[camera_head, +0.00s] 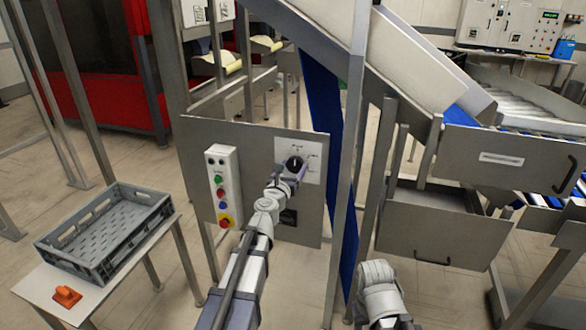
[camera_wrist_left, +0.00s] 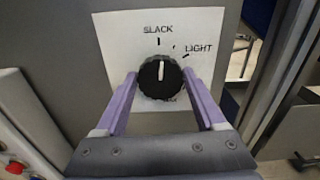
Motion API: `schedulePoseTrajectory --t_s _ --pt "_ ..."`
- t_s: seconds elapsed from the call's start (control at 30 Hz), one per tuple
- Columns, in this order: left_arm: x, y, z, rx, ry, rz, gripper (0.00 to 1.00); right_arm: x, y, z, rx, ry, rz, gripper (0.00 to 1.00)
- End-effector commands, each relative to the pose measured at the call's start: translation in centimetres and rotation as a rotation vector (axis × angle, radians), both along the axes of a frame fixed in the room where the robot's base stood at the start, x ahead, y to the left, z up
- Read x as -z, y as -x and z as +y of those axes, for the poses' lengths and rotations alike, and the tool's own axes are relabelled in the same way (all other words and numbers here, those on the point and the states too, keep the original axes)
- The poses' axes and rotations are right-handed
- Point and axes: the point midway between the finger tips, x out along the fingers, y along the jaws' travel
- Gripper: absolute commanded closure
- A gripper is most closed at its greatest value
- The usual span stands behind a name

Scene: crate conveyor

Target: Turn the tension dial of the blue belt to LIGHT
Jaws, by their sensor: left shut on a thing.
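The tension dial (camera_wrist_left: 160,78) is a black ridged knob on a white label plate (camera_wrist_left: 115,45). Its white pointer line points nearly straight up, toward the mark under SLACK. The LIGHT mark (camera_wrist_left: 198,48) is up and to the right of the knob. In the head view the dial (camera_head: 295,163) sits on a grey panel beside the blue belt (camera_head: 322,95). My left gripper (camera_wrist_left: 160,82) has its purple fingers on both sides of the knob, shut on it; it also shows in the head view (camera_head: 292,172).
A control box (camera_head: 223,185) with coloured buttons is left of the dial on the same panel. A grey crate (camera_head: 105,235) and an orange object (camera_head: 67,296) are on a table at the left. A metal post (camera_head: 347,170) stands close right of the panel.

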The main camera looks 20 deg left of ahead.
Motion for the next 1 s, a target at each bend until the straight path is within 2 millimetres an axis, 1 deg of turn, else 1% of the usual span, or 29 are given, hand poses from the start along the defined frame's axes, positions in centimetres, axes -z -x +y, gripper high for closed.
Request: schedulePoseTrajectory --t_s 0.17,0.37,1.0 --pt "0.00 0.00 -0.02 0.000 -0.024 -0.001 0.84 0.00 0.00 0.00 0.000 0.000 0.000 0.50" --pt "0.01 0.01 -0.06 0.000 -0.124 -0.004 0.84 0.01 0.00 0.00 0.000 0.000 0.000 0.50" --pt "0.09 0.01 -0.27 0.000 -0.682 -0.023 0.84 0.09 0.00 0.00 0.000 0.000 0.000 0.50"
